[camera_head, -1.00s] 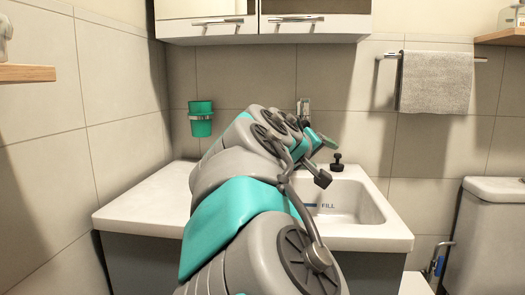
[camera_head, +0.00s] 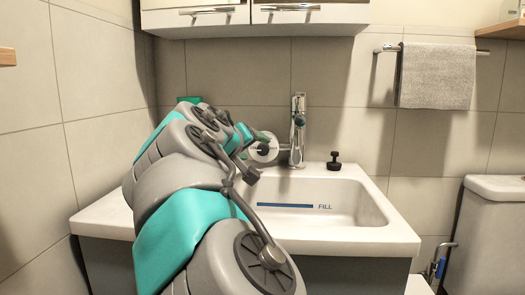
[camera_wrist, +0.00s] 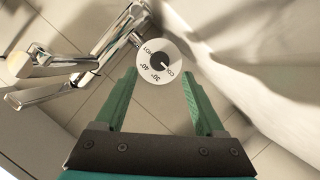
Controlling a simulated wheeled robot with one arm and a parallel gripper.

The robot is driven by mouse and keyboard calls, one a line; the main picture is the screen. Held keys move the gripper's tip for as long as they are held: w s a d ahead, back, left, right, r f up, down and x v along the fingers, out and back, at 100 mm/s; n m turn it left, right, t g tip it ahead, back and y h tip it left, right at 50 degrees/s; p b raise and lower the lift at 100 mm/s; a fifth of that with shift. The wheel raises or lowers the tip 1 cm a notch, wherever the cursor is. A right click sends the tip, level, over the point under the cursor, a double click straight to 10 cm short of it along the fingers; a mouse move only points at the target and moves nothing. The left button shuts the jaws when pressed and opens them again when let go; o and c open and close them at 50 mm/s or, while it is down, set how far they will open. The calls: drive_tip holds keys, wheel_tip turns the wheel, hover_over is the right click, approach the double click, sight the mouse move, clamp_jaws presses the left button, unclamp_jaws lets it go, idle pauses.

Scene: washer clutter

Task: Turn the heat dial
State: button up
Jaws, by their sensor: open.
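The heat dial (camera_wrist: 153,77) is a white disc marked COLD, 30°, 40° and HOT around a dark centre knob, with a white pointer mark towards the COLD side. It sits at the side of the chrome faucet (camera_wrist: 101,50). In the head view, the dial (camera_head: 264,149) shows as a pale disc left of the upright faucet (camera_head: 298,135). My gripper (camera_wrist: 159,74) is open, its two green fingers pointing at the dial, one on each side of its lower part. I cannot tell whether they touch it. In the head view my arm hides most of the gripper.
The white basin (camera_head: 345,211) has a blue FILL line on its inner wall. A black stopper (camera_head: 334,163) stands on the back rim. A towel (camera_head: 436,76) hangs at right. Cabinets (camera_head: 255,18) are above.

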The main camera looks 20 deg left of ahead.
sight(263, 151)
drive_tip(key=shift+x, duration=2.65)
drive_tip(key=shift+f, duration=0.1)
clamp_jaws()
